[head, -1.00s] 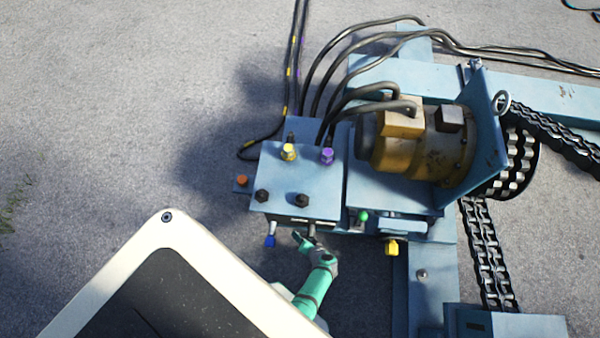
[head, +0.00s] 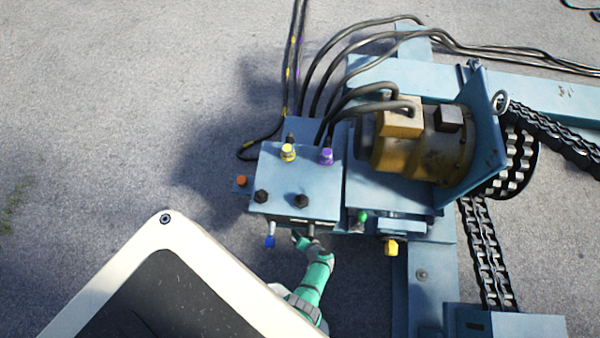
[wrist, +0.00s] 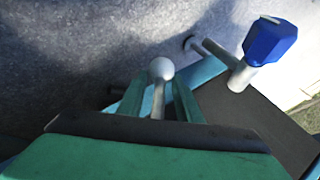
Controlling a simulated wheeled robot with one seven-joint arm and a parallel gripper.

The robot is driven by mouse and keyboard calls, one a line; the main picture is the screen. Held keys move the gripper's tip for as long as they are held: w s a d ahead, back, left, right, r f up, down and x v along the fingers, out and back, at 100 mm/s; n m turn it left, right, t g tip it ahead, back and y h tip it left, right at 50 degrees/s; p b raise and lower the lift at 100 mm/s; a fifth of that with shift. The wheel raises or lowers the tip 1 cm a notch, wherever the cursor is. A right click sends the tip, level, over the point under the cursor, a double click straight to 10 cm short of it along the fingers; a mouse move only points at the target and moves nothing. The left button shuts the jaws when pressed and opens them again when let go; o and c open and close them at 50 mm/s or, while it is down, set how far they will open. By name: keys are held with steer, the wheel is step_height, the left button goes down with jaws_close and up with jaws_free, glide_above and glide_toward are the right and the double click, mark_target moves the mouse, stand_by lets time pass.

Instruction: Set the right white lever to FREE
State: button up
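In the wrist view a white lever with a round knob (wrist: 160,70) and a pale stem stands between the two fingers of my gripper (wrist: 157,98). A gap shows on each side of the stem, so the gripper is open around the lever. In the head view my gripper (head: 304,242) is at the front lower edge of the blue control box (head: 290,165), and it hides most of the lever there. No FREE marking can be read.
A blue-knobbed lever (wrist: 270,45) is close by on the right in the wrist view; it also shows in the head view (head: 269,241). A green knob (head: 363,217) and a yellow knob (head: 391,248) are to the right. A motor (head: 420,145) stands behind.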

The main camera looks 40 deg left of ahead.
jaws_close()
steer(key=shift+s+a+r+y, duration=0.15)
steer(key=shift+a+r+y, duration=0.1)
steer(key=shift+y, duration=0.25)
steer(key=o, duration=1.2)
jaws_free()
steer(key=shift+s, duration=0.1)
